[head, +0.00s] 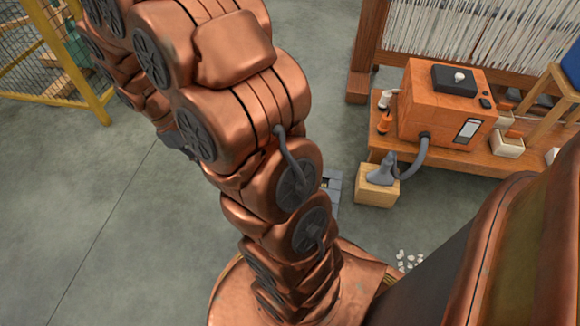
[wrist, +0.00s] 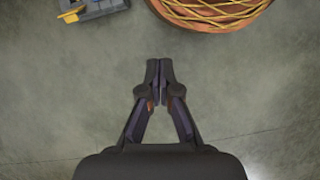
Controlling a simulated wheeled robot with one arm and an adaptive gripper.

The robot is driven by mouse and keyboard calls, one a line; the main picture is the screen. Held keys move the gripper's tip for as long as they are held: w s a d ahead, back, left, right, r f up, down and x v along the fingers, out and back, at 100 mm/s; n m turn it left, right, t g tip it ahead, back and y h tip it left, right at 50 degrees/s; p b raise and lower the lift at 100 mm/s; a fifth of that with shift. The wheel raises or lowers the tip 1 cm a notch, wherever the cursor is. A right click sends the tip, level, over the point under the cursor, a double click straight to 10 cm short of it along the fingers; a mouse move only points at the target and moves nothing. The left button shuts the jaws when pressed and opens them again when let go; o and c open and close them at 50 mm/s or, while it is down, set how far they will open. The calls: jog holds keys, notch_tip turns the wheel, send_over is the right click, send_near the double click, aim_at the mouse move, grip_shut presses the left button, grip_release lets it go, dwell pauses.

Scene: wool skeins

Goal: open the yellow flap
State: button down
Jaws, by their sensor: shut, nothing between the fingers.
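A small yellow piece (wrist: 72,15) shows at the top left edge of the wrist view, on the left side of a grey-blue unit (wrist: 100,8). It may be the yellow flap; the frame cuts the unit off, and I cannot tell whether the piece is open or closed. My gripper (wrist: 160,66) is shut and empty, its fingertips together over bare floor, below and right of the yellow piece and apart from it. In the head view my arm hides the gripper, and no yellow flap can be made out there.
A round orange-brown thing with yellow strands (wrist: 215,10) lies at the wrist view's top. In the head view, an orange machine (head: 440,105) stands on a wooden bench (head: 385,145) at the right, by a loom (head: 470,25). A yellow fence (head: 92,95) is at the left.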

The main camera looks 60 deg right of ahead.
jog(key=w+d+f+n+g+h, duration=0.1)
jog(key=w+d+f, duration=0.3)
jog(key=d+f, duration=0.6)
jog(key=w+d+f+g, duration=0.1)
jog(key=w+d+f, duration=0.4)
jog(key=d+f, duration=0.45)
jog(key=s+d+f+g, duration=0.1)
jog(key=s+d+f, duration=0.2)
jog(key=d+f, duration=0.6)
jog(key=s+d+r+b+x, duration=0.1)
jog(key=b+x, duration=0.5)
jog(key=x, duration=0.6)
jog(key=shift+s+r+n+h, duration=0.3)
jog(key=shift+s+n, duration=0.1)
jog(key=shift+s, duration=0.25)
jog(key=shift+s+d, duration=0.1)
jog(key=shift+d, duration=0.05)
